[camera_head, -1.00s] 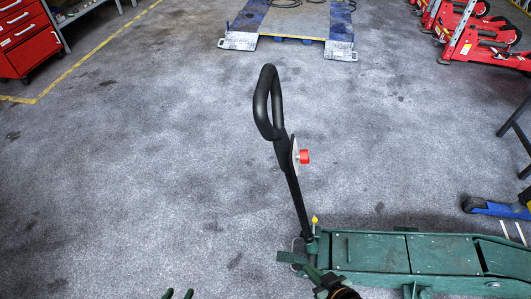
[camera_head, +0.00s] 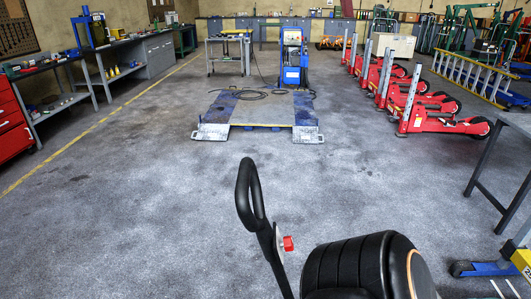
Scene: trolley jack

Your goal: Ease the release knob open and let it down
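The trolley jack's black loop handle (camera_head: 251,196) stands up at the lower middle of the head view, tilted a little to the left. The red release knob (camera_head: 288,243) sits on the right side of the handle shaft, beside a pale plate. The shaft runs out of the bottom edge. The green jack body is out of view. A large black ribbed link of my arm (camera_head: 345,262) fills the bottom just right of the shaft. Neither gripper shows, so I cannot see what they touch.
A blue lift platform (camera_head: 262,113) lies on the floor ahead. Red wheeled machines (camera_head: 440,124) line the right. A blue and yellow stand (camera_head: 497,267) and dark table legs (camera_head: 487,190) are at lower right. Workbenches (camera_head: 75,105) and a red cabinet (camera_head: 10,125) stand left. Floor left of the handle is clear.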

